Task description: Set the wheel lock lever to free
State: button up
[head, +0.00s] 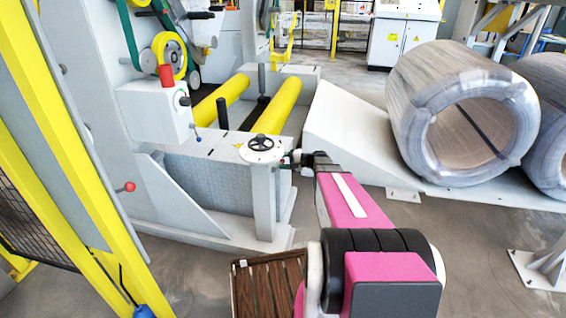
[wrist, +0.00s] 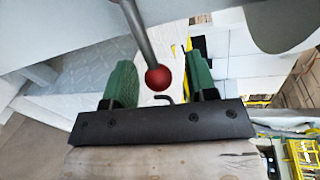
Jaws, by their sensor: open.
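A grey lever rod (wrist: 138,32) ending in a red ball knob (wrist: 158,78) shows in the wrist view; I take it to be the wheel lock lever. My gripper (wrist: 160,70) is open, with one green finger on each side of the knob and visible gaps to both. Whether the knob is fully between the fingers in depth, I cannot tell. In the head view my gripper (head: 292,158) is beside the round handwheel (head: 262,143) on its white post. The lever is mostly hidden there. No lever position markings can be read.
Yellow rollers (head: 275,108) lie behind the handwheel. Another red-knobbed lever (head: 128,187) is at the left, near a yellow frame (head: 50,110). A wrapped coil (head: 465,115) rests on the right. A brown slatted crate (head: 268,285) is by my arm.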

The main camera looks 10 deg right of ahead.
jog(key=v, duration=1)
jog(key=shift+s+d, duration=0.2)
jog(key=shift+d, duration=0.1)
jog(key=shift+r, duration=0.1)
jog(key=s+a+f+n+g+h, duration=0.3)
jog(key=s+a+n+g+h, duration=0.25)
jog(key=s+a+h, duration=0.65)
jog(key=s+r+n+g+h, duration=0.1)
jog(key=s+r+h, duration=0.1)
jog(key=s, duration=0.8)
jog(key=shift+s+a, duration=0.2)
jog(key=shift+a, duration=0.05)
dwell(0.6)
